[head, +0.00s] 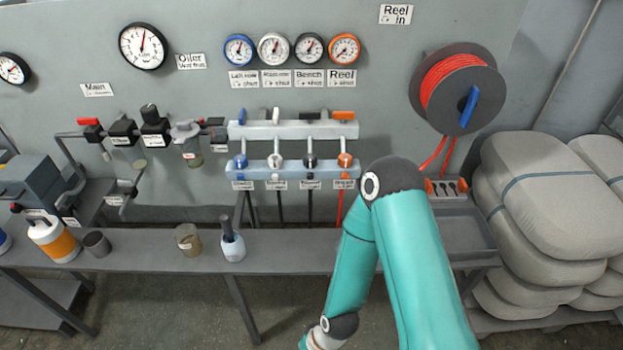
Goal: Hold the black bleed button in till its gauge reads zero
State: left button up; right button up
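The black bleed button (310,162) sits on the lower pale bar (293,172) on the wall, between a white button (276,162) and an orange one (345,161); a blue button (240,162) is at the left end. Nothing touches the black button. The black-rimmed gauge (309,47) is above, third in the row of coloured gauges; its needle is too small to read surely. My teal right arm rises from the bottom, bends beside the orange button and runs down out of frame.
The upper bar (293,130) carries coloured levers. A red hose reel (458,88) hangs at right, beside stacked grey bales (545,200). A bench (140,255) holds a dark-topped bottle (232,240), a jar (188,238) and an orange-banded container (54,238).

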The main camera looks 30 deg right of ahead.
grip_shut()
dwell(1.4)
